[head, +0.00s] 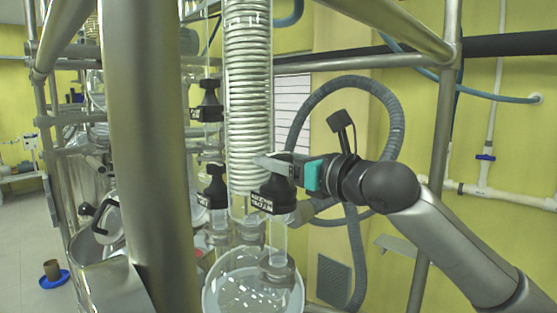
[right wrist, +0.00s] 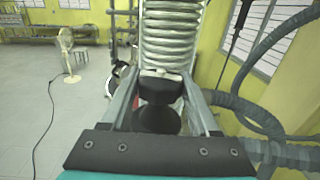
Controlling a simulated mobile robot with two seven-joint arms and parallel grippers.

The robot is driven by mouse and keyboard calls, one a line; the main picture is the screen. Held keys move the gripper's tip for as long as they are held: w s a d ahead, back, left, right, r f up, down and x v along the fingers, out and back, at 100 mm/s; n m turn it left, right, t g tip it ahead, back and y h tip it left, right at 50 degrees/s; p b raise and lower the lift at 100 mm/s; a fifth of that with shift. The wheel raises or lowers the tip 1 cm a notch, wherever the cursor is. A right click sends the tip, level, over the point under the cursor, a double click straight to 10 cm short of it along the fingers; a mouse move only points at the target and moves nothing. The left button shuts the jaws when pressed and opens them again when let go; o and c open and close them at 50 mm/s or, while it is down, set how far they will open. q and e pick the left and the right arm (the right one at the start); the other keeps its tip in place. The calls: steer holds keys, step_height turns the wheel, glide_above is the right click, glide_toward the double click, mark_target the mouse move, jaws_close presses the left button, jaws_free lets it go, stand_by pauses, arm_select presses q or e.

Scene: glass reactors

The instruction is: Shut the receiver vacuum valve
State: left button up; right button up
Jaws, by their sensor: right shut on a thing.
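Three black valves with labels show in the head view: an upper one (head: 208,106), a lower left one (head: 214,188) and a lower right one (head: 274,198). The label lettering is too small to read surely, so I cannot tell by it which is the receiver vacuum valve. My right gripper (head: 274,166) is shut on the handle of the lower right valve, its fingers partly hiding the handle. In the right wrist view the fingers (right wrist: 160,84) stand on both sides of the black valve handle (right wrist: 158,92). My left gripper is not in view.
A glass coil condenser (head: 248,100) rises right behind the held valve, and a round glass vessel (head: 253,285) hangs below. Metal frame posts (head: 440,150) stand either side. A grey hose (head: 392,115) loops behind my right arm.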

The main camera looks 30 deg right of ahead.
steer(key=c, duration=0.3)
steer(key=shift+m+h, duration=0.5)
steer(key=shift+h, duration=0.2)
steer(key=m+h, duration=0.2)
steer(key=h, duration=0.1)
steer(key=m+h, duration=0.2)
steer(key=h, duration=0.1)
steer(key=shift+a+r+h, duration=0.1)
steer(key=shift+a+h, duration=0.05)
steer(key=shift+h, duration=0.15)
steer(key=m+g+h, duration=0.2)
steer(key=m+h, duration=0.1)
steer(key=h, duration=0.1)
steer(key=m+g+h, duration=0.2)
steer(key=m+h, duration=0.1)
steer(key=h, duration=0.1)
steer(key=shift+m+h, duration=0.3)
steer(key=shift+h, duration=0.1)
steer(key=m+g+h, duration=0.2)
steer(key=m+g, duration=0.1)
steer(key=g, duration=0.1)
steer(key=m+g+h, duration=0.2)
steer(key=g+h, duration=0.1)
steer(key=g, duration=0.1)
steer(key=shift+f+m, duration=0.2)
steer(key=shift+m, duration=0.2)
steer(key=shift+m+g+h, duration=0.4)
steer(key=shift+m+g, duration=1.4)
steer(key=shift+g, duration=0.9)
